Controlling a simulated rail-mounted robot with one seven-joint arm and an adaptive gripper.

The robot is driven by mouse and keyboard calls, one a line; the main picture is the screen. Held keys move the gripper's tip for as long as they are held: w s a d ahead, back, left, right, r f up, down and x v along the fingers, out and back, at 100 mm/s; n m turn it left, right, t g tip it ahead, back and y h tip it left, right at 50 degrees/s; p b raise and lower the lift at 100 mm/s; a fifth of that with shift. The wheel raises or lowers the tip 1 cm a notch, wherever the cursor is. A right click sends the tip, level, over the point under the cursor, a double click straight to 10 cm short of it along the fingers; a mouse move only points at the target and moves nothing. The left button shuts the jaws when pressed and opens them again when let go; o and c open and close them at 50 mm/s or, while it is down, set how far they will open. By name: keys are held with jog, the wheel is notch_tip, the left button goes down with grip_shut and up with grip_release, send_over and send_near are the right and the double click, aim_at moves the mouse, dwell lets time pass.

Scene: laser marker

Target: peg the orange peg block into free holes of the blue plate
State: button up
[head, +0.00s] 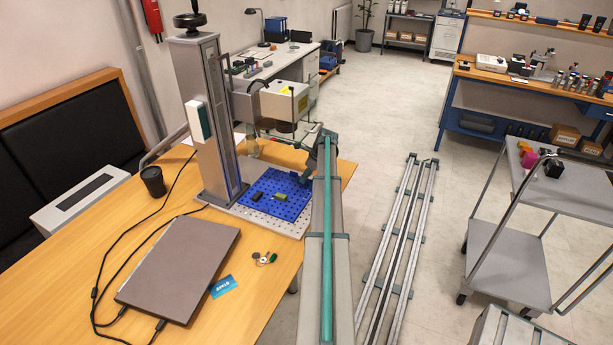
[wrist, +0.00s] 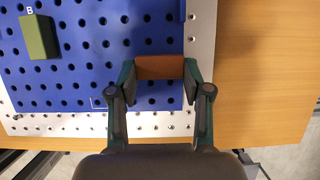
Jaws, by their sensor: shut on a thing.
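The orange peg block (wrist: 159,67) is between the fingertips of my gripper (wrist: 159,74), which is shut on it, in the wrist view. The block appears over the right edge part of the blue plate (wrist: 70,78); I cannot tell whether it touches the plate, and its pegs are hidden. The plate has rows of dark holes and a thin white corner mark. An olive-green block (wrist: 38,37) marked B sits on it at the upper left. In the head view the blue plate (head: 273,207) lies below the column, my gripper (head: 306,176) is at its right rear, and the orange block is hidden.
A dark block (head: 257,196) also sits on the plate in the head view. A metal column (head: 205,120) stands behind it to the left. A perforated metal base (wrist: 70,125) surrounds the plate.

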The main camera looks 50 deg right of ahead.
jog(key=shift+f, duration=0.65)
jog(key=o, duration=0.9)
jog(key=v, duration=1.2)
jog(key=shift+r, duration=0.1)
jog(key=shift+w, duration=0.1)
jog(key=x, duration=1.2)
jog(key=shift+r, duration=0.1)
